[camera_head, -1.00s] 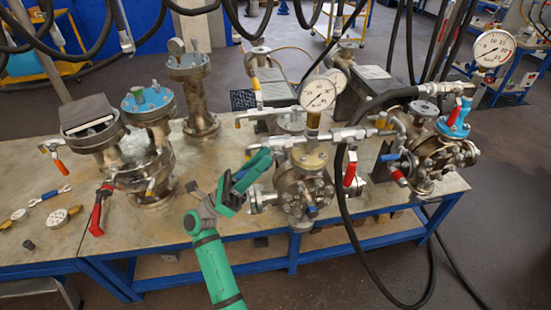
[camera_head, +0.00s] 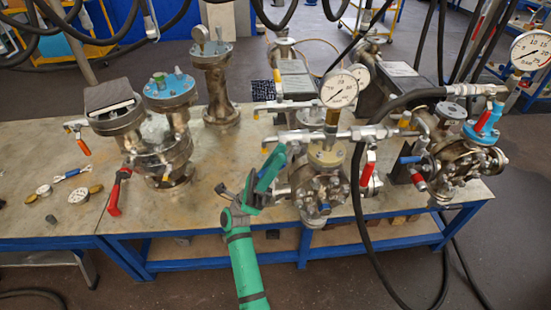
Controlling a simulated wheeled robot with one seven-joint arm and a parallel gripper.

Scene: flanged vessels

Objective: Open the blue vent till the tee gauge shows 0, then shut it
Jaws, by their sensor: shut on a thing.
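The tee gauge (camera_head: 339,88) is a round white dial standing on a brass stem above the pipe tee (camera_head: 328,135) of the middle vessel (camera_head: 318,188). Its fine needle is too small to read surely. My gripper (camera_head: 272,163), green with dark parts, is at the left end of that tee's pipe, beside the middle vessel. A red lever (camera_head: 368,168) hangs down on the tee's right side.
A second gauge (camera_head: 531,50) and a blue lever (camera_head: 410,160) belong to the right vessel (camera_head: 455,160). A black hose (camera_head: 357,190) loops down in front of the bench. A flanged vessel with a red lever (camera_head: 118,190) stands left. Small gauges and a wrench lie on the bench's left.

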